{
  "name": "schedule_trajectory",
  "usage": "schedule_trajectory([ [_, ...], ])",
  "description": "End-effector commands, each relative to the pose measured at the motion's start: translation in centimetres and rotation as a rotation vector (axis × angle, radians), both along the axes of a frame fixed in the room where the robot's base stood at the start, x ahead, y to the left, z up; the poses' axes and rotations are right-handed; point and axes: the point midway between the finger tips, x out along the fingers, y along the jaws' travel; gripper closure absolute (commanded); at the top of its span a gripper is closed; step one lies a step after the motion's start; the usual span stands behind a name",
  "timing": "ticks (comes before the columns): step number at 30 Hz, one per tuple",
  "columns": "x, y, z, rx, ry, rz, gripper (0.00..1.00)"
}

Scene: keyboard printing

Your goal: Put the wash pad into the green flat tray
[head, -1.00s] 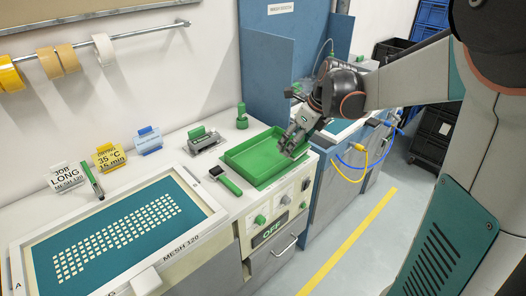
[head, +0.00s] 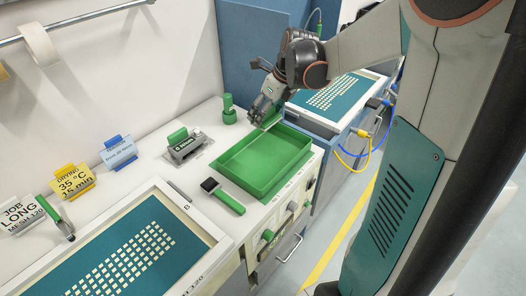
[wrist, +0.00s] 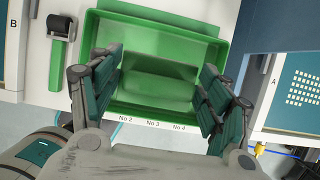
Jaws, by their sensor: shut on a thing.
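The green flat tray (head: 250,166) sits on the white counter; its rim also shows in the wrist view (wrist: 160,20). My gripper (head: 262,114) is near the tray's far corner in the head view. In the wrist view my gripper (wrist: 162,90) has its fingers wide apart over the tray, shut on a green block between them, which I take to be the wash pad (wrist: 158,82). The pad looks much like the tray in colour, so its edges are hard to tell. Its height above the tray floor is unclear.
A black-headed green-handled tool (head: 222,195) lies left of the tray. A grey device with a green handle (head: 184,145) and a green bottle-like object (head: 228,108) stand behind. A framed mesh screen (head: 130,245) is at front left; another (head: 335,95) is at right.

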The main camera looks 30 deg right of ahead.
Motion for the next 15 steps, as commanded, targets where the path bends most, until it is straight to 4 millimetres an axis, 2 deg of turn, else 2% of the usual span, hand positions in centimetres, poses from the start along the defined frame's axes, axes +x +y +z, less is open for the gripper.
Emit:
schedule_trajectory([
  [1, 0.0, 0.0, -1.7, 0.000, 0.000, 0.000, 0.72],
  [9, 0.1, 0.0, -8.3, 0.000, 0.000, 0.000, 0.72],
  [15, 0.0, 0.0, -11.5, 0.000, 0.000, 0.000, 0.72],
])
